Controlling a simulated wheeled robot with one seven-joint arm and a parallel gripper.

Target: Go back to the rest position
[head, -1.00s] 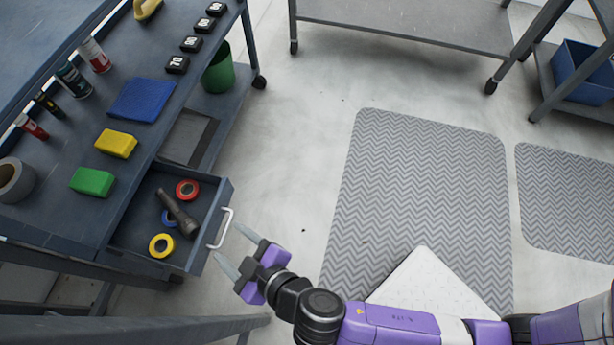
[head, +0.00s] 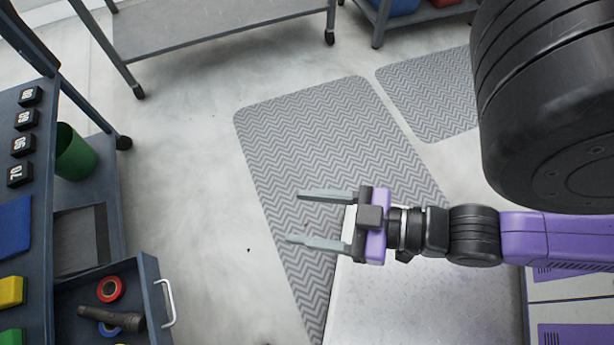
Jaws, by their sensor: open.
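My gripper (head: 310,218) is open, with its two grey fingers apart and nothing between them. It points left in the head view and hangs over the patterned grey mat and the edge of my base. It is well clear of the open drawer (head: 147,285) at the lower left. My arm reaches back to the right side of the picture, where a large black link covers the upper right.
The drawer holds a red tape roll (head: 111,288), a blue roll and a dark flashlight (head: 110,318). Its handle (head: 168,303) juts toward the floor. The workbench (head: 35,195) is at left with a green bin (head: 74,152). A grey mat (head: 300,130) and open floor lie ahead.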

